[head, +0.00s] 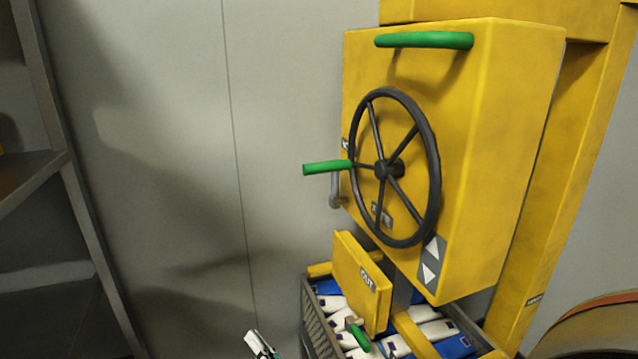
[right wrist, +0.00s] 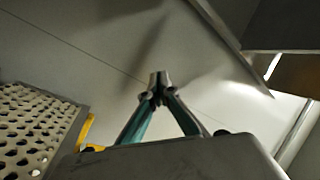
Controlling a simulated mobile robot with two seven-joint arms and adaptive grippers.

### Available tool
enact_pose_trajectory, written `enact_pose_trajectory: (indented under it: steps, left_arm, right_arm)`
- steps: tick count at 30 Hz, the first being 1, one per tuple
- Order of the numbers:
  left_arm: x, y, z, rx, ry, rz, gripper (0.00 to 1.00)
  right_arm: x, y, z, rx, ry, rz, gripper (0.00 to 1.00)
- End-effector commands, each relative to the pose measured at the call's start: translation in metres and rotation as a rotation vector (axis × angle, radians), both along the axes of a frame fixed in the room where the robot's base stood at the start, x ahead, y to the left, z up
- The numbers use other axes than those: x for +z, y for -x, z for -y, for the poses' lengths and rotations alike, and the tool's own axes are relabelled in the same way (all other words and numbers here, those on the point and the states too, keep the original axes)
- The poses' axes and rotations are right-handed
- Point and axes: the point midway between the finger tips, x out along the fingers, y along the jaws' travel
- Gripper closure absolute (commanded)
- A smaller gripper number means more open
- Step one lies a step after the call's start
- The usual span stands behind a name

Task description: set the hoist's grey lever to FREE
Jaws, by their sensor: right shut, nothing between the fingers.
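The yellow hoist box (head: 500,120) carries a black spoked handwheel (head: 388,168) with a green grip (head: 327,168) sticking out to the left. A short grey lever (head: 336,190) hangs downward at the box's left edge, just below the green grip. Small label plates sit behind the wheel, one at the upper left (head: 345,145) and one lower down (head: 381,215); their words are too small to read. My right gripper (head: 262,346) is at the bottom edge, below and left of the lever and apart from it. Its fingertips meet, empty, in the right wrist view (right wrist: 158,82). My left gripper is out of view.
A green bar handle (head: 424,40) crosses the box's top. Below hangs a yellow block marked OUT (head: 362,283) with a green-gripped handle (head: 358,335). A perforated basket (head: 314,322) holds several blue-and-white packs. Shelving (head: 50,160) stands left; the space before the grey wall is free.

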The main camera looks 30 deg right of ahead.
Motion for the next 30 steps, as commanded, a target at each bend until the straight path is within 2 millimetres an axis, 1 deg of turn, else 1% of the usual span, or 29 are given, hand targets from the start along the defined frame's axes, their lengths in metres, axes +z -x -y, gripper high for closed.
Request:
enact_pose_trajectory:
  steps: [1, 2, 3, 5, 6, 8, 9, 12, 15, 18, 21, 25, 27, 29, 30]
  left_arm:
    - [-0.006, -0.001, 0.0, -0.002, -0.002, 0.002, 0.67]
    - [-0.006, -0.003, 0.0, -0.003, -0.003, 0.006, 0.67]
    - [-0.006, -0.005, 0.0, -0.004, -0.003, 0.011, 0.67]
    - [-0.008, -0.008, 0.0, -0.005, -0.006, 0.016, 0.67]
    - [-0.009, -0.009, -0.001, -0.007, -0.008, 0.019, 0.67]
    - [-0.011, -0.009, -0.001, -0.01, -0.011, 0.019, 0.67]
    - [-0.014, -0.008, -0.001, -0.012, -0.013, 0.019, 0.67]
    - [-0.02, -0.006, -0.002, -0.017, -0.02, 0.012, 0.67]
    - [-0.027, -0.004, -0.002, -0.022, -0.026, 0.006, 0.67]
    - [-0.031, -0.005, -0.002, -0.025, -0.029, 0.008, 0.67]
    - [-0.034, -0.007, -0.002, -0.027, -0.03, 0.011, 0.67]
    - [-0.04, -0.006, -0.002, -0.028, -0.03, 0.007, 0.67]
    - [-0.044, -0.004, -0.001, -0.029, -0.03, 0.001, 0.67]
    - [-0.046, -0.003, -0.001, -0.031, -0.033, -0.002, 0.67]
    - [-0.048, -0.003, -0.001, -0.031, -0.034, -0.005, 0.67]
  right_arm:
    - [0.026, -0.023, 0.003, -0.005, -0.136, 0.084, 1.0]
    - [0.044, -0.034, 0.007, -0.004, -0.221, 0.135, 1.0]
    - [0.068, -0.047, 0.013, 0.0, -0.338, 0.205, 1.0]
    - [0.103, -0.064, 0.023, 0.016, -0.509, 0.309, 1.0]
    - [0.125, -0.072, 0.031, 0.031, -0.623, 0.381, 1.0]
    - [0.156, -0.083, 0.045, 0.063, -0.79, 0.487, 1.0]
    - [0.175, -0.089, 0.055, 0.089, -0.903, 0.559, 1.0]
    - [0.217, -0.099, 0.08, 0.17, -1.171, 0.738, 1.0]
    - [0.248, -0.104, 0.106, 0.276, -1.433, 0.919, 1.0]
    - [0.27, -0.109, 0.13, 0.404, -1.681, 1.103, 1.0]
    - [0.282, -0.113, 0.149, 0.551, -1.914, 1.289, 1.0]
    - [0.288, -0.123, 0.166, 0.77, -2.184, 1.538, 1.0]
    - [0.288, -0.129, 0.17, 0.89, -2.304, 1.669, 1.0]
    - [0.287, -0.135, 0.17, 0.988, -2.388, 1.773, 1.0]
    - [0.286, -0.138, 0.17, -0.993, 2.309, -1.742, 1.0]
